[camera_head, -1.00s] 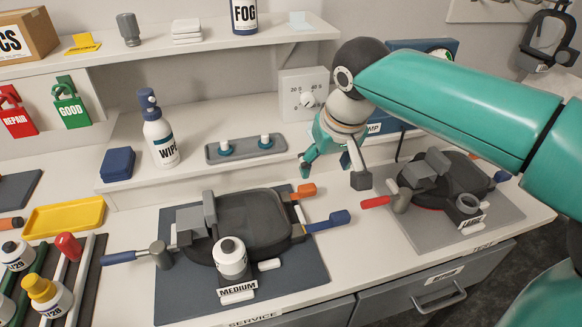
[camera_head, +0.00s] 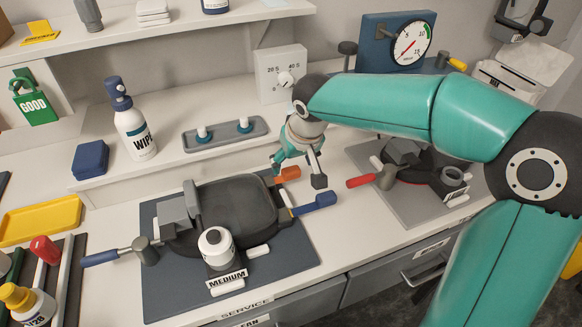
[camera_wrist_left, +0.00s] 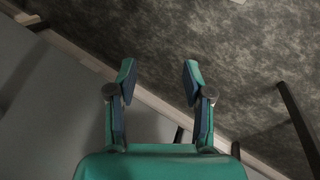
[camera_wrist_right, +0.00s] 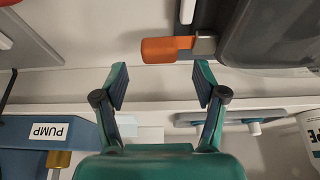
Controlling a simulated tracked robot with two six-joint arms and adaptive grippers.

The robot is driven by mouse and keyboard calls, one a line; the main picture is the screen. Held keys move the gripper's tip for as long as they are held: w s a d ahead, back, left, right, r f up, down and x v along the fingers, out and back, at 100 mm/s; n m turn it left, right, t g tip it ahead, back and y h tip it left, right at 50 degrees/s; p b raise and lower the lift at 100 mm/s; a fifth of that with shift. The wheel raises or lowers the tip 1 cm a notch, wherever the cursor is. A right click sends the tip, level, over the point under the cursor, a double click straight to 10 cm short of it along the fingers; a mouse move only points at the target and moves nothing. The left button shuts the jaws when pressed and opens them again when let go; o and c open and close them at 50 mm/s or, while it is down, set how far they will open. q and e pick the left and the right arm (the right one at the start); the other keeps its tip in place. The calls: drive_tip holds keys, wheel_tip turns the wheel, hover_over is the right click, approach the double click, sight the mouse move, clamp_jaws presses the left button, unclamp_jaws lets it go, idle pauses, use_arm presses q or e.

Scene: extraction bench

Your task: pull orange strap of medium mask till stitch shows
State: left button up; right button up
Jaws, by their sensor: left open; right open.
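The medium mask (camera_head: 234,208) lies dark grey on a blue mat, behind the MEDIUM label (camera_head: 227,280). Its orange strap end (camera_head: 287,174) sticks out at its upper right corner. I cannot see any stitch. My left gripper (camera_wrist_left: 157,76) is open and empty in its wrist view, and out of the head view.
A blue strap end (camera_head: 314,203) sits just below the orange one. Another mask with a red strap end (camera_head: 360,182) lies to the right. A grey tray (camera_head: 226,135) and a timer box (camera_head: 281,74) stand behind.

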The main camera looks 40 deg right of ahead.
sight(291, 170)
drive_tip(key=shift+x, duration=1.75)
drive_tip(key=shift+r, duration=0.1)
clamp_jaws()
